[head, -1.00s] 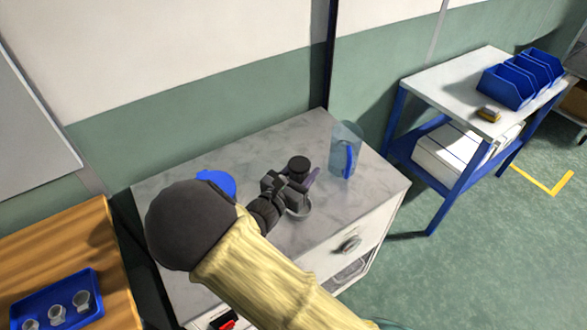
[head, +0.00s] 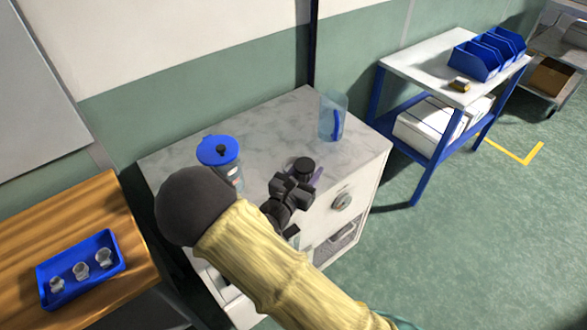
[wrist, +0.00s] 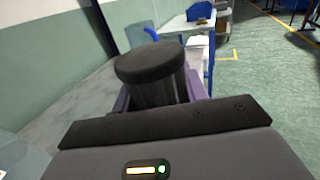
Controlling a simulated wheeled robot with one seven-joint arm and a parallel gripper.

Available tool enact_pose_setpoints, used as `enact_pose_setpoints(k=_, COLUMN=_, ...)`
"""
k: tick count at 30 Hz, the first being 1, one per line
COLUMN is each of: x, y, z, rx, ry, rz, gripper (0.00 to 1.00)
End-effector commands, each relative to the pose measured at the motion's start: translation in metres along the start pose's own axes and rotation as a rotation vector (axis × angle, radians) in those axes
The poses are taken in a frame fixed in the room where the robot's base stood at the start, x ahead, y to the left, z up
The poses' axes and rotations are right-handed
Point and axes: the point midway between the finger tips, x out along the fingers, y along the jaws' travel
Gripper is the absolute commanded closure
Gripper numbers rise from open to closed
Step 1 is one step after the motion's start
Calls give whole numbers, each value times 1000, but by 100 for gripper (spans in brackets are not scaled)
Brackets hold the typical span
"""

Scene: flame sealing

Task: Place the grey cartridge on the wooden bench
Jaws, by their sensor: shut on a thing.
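The grey cartridge (head: 304,167), dark and round-topped, is held in my gripper (head: 303,178), whose purplish fingers show beside it. In the wrist view the cartridge (wrist: 152,78) stands out beyond the gripper's dark plate, with a purple finger on each side. Its lower part is hidden. My gripper appears over the front part of the marble-topped cabinet. The wooden bench (head: 65,215) is at the left, apart from the cartridge.
A blue tray (head: 112,272) with small clear-grey pieces lies on the bench. The marble-topped cabinet (head: 270,125) carries a blue-lidded container (head: 218,152) and a clear beaker (head: 333,115). A blue-framed cart (head: 415,68) stands at the right. Bench wood behind the tray is bare.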

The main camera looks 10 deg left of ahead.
Motion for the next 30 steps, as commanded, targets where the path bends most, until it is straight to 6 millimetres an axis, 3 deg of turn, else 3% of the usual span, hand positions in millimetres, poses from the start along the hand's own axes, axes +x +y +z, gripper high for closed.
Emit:
enact_pose_setpoints(k=17, x=53, y=-80, z=-69, rx=-9, ry=2, rz=90, gripper=80)
enact_pose_setpoints(k=24, x=68, y=-134, z=-119, rx=-12, ry=4, rz=172, gripper=80)
enact_pose_setpoints(k=30, x=66, y=-174, z=-160, rx=-9, ry=5, rz=248, gripper=80)
